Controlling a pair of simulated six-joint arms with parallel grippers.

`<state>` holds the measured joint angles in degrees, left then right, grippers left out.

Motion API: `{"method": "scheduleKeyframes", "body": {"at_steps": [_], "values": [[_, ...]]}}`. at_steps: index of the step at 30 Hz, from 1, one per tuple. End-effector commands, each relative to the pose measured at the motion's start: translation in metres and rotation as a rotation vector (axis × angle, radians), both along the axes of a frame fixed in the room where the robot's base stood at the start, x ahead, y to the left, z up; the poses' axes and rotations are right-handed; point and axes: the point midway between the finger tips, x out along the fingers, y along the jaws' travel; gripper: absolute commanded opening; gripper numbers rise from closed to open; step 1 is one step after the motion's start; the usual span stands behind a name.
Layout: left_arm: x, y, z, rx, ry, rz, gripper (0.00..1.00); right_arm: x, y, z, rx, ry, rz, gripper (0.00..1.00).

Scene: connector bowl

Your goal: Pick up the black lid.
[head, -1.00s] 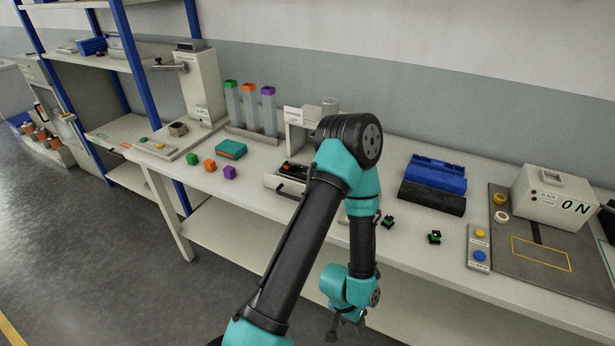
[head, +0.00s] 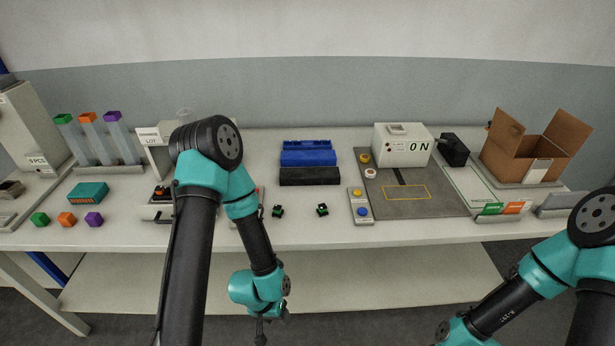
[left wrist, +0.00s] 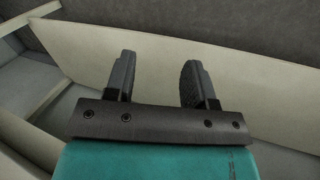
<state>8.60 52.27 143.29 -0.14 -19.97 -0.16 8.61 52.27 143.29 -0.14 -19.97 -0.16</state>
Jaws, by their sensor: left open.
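A long black piece (head: 310,176), which looks like the black lid, lies on the table in front of a blue case (head: 308,153) in the head view. My left gripper (head: 261,337) hangs low in front of the table edge, well below and to the left of the black piece. In the left wrist view my left gripper (left wrist: 158,68) is open and empty, with its two dark fingers apart. The lid does not show in that view. My right arm shows at the lower right of the head view, but its gripper fingers do not.
Two small black-green connectors (head: 278,211) (head: 322,210) lie near the front edge. A button panel (head: 360,206) and a grey mat (head: 430,203) are to the right. An open cardboard box (head: 535,150) stands at the far right. A lower shelf (head: 400,275) runs under the table.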

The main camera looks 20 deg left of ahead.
Motion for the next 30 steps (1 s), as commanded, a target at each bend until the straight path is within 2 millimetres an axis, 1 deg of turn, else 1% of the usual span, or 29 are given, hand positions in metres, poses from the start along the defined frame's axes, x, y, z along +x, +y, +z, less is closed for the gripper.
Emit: {"method": "scheduleKeyframes", "body": {"at_steps": [13, 14, 28, 30], "values": [[0.0000, 0.0000, 0.0000, 0.000, 0.000, 0.000, 0.50, 0.0000, 0.0000, 0.0000, 0.000, 0.000, 0.000, 0.43], [0.0000, 0.0000, 0.0000, 0.000, 0.000, 0.000, 0.52, 0.0000, 0.0000, 0.0000, 0.000, 0.000, 0.000, 0.43], [0.0000, 0.0000, 0.0000, 0.000, 0.000, 0.000, 0.97, 0.0000, 0.0000, 0.0000, 0.000, 0.000, 0.000, 0.43], [0.0000, 0.0000, 0.0000, 0.000, 0.000, 0.000, 0.97, 0.0000, 0.0000, 0.0000, 0.000, 0.000, 0.000, 0.43]]}}
